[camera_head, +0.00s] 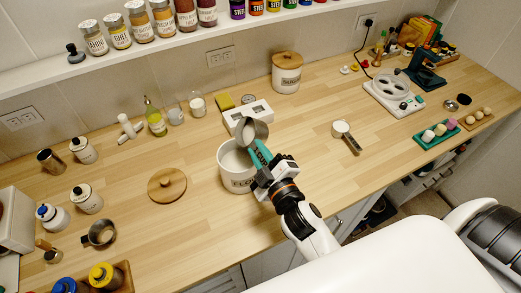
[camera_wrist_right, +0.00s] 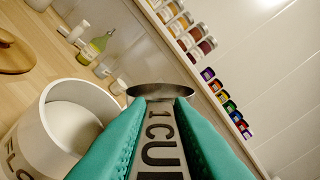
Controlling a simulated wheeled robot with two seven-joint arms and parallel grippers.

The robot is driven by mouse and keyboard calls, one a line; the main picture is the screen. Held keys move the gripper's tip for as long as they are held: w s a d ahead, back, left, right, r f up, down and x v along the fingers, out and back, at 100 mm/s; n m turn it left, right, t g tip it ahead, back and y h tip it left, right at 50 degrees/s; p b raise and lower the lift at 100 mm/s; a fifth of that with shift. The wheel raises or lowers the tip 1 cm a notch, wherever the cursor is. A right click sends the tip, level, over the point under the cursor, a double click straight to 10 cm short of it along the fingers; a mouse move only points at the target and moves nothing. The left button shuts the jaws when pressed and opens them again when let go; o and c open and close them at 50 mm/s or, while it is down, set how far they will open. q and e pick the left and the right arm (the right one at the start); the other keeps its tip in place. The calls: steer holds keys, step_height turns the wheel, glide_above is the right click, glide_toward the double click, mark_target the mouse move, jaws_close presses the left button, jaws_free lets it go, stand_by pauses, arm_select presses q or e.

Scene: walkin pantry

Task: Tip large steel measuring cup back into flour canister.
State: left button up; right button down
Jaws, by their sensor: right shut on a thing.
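My right gripper (camera_head: 262,160) is shut on the handle of the large steel measuring cup (camera_head: 254,131). In the right wrist view the teal fingers clasp the cup's handle (camera_wrist_right: 160,140), marked "1 CUP", and the cup's bowl (camera_wrist_right: 160,89) shows beyond them. The white flour canister (camera_head: 232,182) stands open below the cup, with white flour (camera_wrist_right: 72,128) inside. In the head view the cup is over the canister's right rim and looks tilted; its contents cannot be seen. The gripper hides part of the canister. My left gripper is not in view.
A round wooden lid (camera_head: 167,186) lies left of the canister. A white box-like device (camera_head: 248,116) stands close behind it. A second measuring cup (camera_head: 346,134) lies to the right. A sugar canister (camera_head: 287,73) stands at the back. The counter right of my arm is fairly clear.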

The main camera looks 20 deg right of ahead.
steer(key=shift+a+f+n, duration=0.1)
steer(key=shift+a+n, duration=0.05)
steer(key=shift+n, duration=0.45)
steer(key=shift+a+f+n, duration=0.1)
steer(key=shift+a+n, duration=0.05)
steer(key=shift+n, duration=0.45)
steer(key=shift+a+f+n, duration=0.15)
steer(key=shift+a+n, duration=0.05)
steer(key=shift+n, duration=0.4)
steer(key=shift+a+f+n, duration=0.15)
steer(key=shift+a+n, duration=0.05)
steer(key=shift+n, duration=0.4)
steer(key=shift+a+f+n, duration=0.1)
steer(key=shift+a+n, duration=0.3)
steer(key=shift+n, duration=0.8)
